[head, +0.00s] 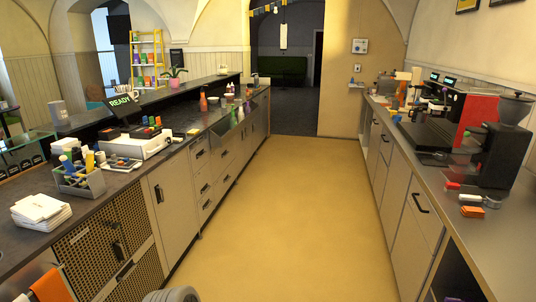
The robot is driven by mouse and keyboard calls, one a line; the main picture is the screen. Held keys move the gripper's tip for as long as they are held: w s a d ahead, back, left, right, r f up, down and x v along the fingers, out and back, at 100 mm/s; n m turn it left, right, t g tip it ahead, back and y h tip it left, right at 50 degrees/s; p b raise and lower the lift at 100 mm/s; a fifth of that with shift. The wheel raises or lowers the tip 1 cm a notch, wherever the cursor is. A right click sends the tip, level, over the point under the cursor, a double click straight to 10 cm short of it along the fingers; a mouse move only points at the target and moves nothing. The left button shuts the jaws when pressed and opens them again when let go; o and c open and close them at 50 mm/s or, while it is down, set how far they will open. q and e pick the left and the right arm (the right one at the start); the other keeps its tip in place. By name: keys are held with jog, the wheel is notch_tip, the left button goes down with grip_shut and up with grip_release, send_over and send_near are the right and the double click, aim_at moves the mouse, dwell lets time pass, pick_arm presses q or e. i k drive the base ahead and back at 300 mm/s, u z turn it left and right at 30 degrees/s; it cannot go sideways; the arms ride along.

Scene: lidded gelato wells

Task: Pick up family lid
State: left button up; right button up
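I cannot make out a family lid or the lidded gelato wells for sure from here. The left counter (105,187) and the right counter (507,238) both run away from me, with small items on them. Items farther along both counters are too small to tell apart. Neither of my grippers shows in the head view.
A yellow floor aisle (285,205) lies clear between the counters. The left counter holds a white stack (40,212), a grey caddy (78,180) and a READY screen (122,101). A black grinder (507,140) and a red-sided machine (465,115) stand right.

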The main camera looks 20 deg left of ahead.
aim_at(36, 209)
jog(key=u, duration=0.45)
jog(key=i, duration=1.9)
jog(key=u, duration=1.95)
jog(key=i, duration=0.9)
jog(key=u, duration=1)
